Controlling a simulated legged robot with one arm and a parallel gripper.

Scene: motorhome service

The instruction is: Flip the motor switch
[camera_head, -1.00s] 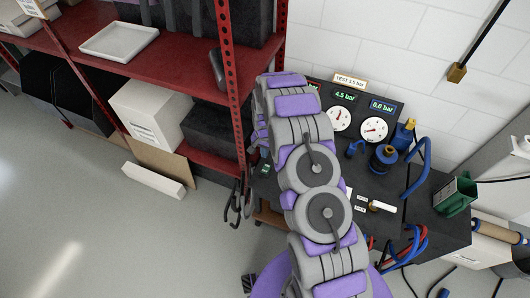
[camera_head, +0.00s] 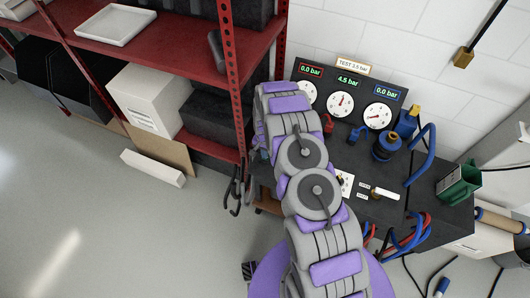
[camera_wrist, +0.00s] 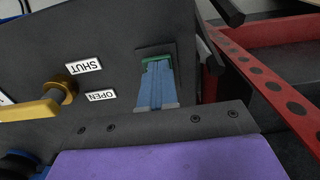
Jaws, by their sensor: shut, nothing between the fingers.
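In the wrist view, a green switch (camera_wrist: 155,59) sits in a dark rectangular plate on the black panel, likely the motor switch. My gripper (camera_wrist: 157,68) shows there as two blue fingers side by side, shut and empty. Their tips overlap the green part in the picture and hide some of it; I cannot tell whether they touch. In the head view my arm reaches over the bench's left part and hides the gripper and the switch.
A yellow-handled valve (camera_wrist: 52,105) with SHUT and OPEN labels is left of the fingers. A red perforated shelf post (camera_wrist: 265,80) is close on the right. Gauges (camera_head: 343,104), a blue fitting (camera_head: 387,146) and hoses (camera_head: 420,155) occupy the bench (camera_head: 425,190).

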